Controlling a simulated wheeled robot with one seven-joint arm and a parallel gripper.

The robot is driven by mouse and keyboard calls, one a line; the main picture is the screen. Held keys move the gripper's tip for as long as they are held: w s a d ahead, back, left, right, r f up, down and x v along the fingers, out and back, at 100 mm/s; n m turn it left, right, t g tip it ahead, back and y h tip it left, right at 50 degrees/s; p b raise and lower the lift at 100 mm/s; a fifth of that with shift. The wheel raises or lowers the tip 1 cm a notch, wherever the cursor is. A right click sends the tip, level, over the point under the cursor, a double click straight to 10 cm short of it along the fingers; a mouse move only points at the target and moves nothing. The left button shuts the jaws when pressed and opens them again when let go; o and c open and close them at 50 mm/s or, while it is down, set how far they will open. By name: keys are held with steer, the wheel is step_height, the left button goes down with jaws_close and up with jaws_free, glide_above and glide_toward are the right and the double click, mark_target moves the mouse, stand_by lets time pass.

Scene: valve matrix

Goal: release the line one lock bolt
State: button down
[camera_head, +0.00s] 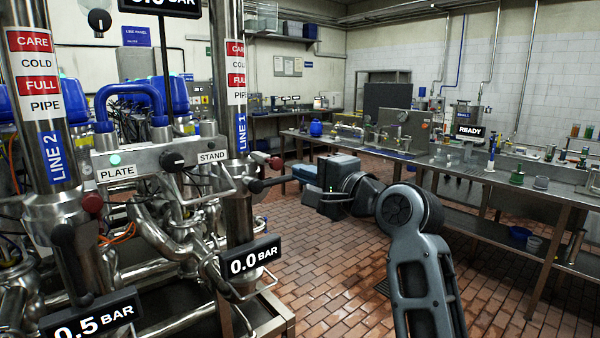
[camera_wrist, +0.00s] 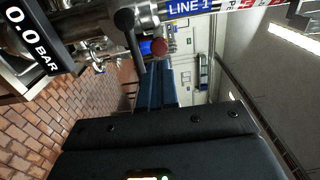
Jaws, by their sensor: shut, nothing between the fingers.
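The line one pipe, marked LINE 1 (camera_head: 242,133), stands upright left of centre in the head view. A dark red round knob (camera_head: 276,163), which looks like the line one lock bolt, sticks out to the right of its valve. It also shows in the wrist view (camera_wrist: 159,46), beyond my fingertips. A black lever handle (camera_head: 268,184) juts out just below the knob. My gripper (camera_head: 303,173) is just right of the knob and lever, and looks apart from both. Its blue-grey fingers (camera_wrist: 155,83) are together and empty in the wrist view.
A 0.0 BAR display (camera_head: 250,258) hangs below the valve. The PLATE/STAND bar (camera_head: 165,158) with a black selector knob is to the left. The line two pipe (camera_head: 48,120) has its own red knob (camera_head: 92,203). Tiled floor (camera_head: 340,270) is open below my gripper; a steel bench (camera_head: 470,172) stands right.

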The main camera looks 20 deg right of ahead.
steer(key=b+v, duration=0.1)
steer(key=v, duration=0.7)
steer(key=shift+s, duration=0.3)
steer(key=shift+f, duration=0.1)
steer(key=s+d+f+n+g+h, duration=0.1)
steer(key=s+f+n+h, duration=0.15)
steer(key=s+f, duration=0.8)
steer(key=s+f+n+h, duration=0.25)
steer(key=s+f, duration=0.45)
steer(key=f, duration=0.6)
steer(key=s+a+f+n+g, duration=0.1)
steer(key=s+a+n, duration=0.2)
steer(key=s+n, duration=0.6)
steer(key=s, duration=1.7)
steer(key=shift+s+f+h, duration=0.25)
steer(key=shift+s+h, duration=0.05)
steer(key=shift+s, duration=0.05)
steer(key=shift+w+a+f, duration=0.1)
